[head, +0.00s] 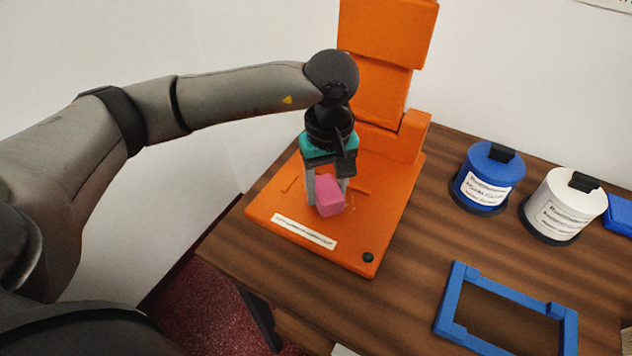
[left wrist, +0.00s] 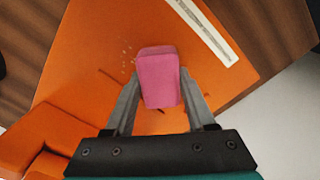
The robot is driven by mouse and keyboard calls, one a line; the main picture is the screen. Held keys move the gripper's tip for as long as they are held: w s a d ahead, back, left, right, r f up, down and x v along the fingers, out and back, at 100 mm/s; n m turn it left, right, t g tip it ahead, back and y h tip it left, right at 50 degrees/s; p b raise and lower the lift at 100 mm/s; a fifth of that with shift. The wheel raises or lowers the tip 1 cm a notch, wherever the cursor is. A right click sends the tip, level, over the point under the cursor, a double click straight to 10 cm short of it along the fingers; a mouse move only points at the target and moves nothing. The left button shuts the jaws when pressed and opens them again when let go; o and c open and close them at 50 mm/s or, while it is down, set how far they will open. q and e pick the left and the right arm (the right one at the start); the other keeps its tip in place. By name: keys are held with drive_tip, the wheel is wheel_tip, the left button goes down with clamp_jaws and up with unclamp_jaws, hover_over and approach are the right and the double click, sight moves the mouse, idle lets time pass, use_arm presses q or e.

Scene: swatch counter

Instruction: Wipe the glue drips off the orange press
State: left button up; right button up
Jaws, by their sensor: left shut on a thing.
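The orange press (head: 390,215) stands on the wooden counter, with its flat base in front and a tall column behind. My left gripper (head: 329,190) is over the base, pointing down, shut on a pink block (head: 330,199). In the left wrist view the pink block (left wrist: 158,80) sits between the two grey fingers. A few small pale drips (left wrist: 126,58) show on the orange base just left of the block there. I cannot tell whether the block touches the base. Part of the base under the block and gripper is hidden. My right gripper is not in view.
A white label strip (head: 304,231) and a dark knob (head: 368,257) are at the base's front. A blue canister (head: 487,178), a white canister (head: 563,207) and a blue frame (head: 508,306) stand or lie to the right. Bare counter (head: 425,255) separates them from the press.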

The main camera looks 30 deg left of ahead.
sight(355, 215)
use_arm(q)
drive_tip(key=shift+d+f, duration=0.1)
drive_tip(key=shift+d, duration=1.15)
drive_tip(key=shift+s+d+f+b, duration=0.15)
drive_tip(key=shift+d+b, duration=0.25)
drive_tip(key=shift+d, duration=0.45)
drive_tip(key=shift+d+f+b, duration=0.1)
drive_tip(key=shift+d+b, duration=0.3)
drive_tip(key=shift+d, duration=0.4)
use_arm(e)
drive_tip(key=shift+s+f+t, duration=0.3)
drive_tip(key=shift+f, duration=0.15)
use_arm(q)
drive_tip(key=r+p, duration=0.1)
drive_tip(key=r, duration=0.1)
drive_tip(key=r+p, duration=0.2)
drive_tip(key=r, duration=0.1)
drive_tip(key=shift+d+r+p, duration=0.2)
drive_tip(key=shift+r+p, duration=0.1)
drive_tip(key=shift+r, duration=0.45)
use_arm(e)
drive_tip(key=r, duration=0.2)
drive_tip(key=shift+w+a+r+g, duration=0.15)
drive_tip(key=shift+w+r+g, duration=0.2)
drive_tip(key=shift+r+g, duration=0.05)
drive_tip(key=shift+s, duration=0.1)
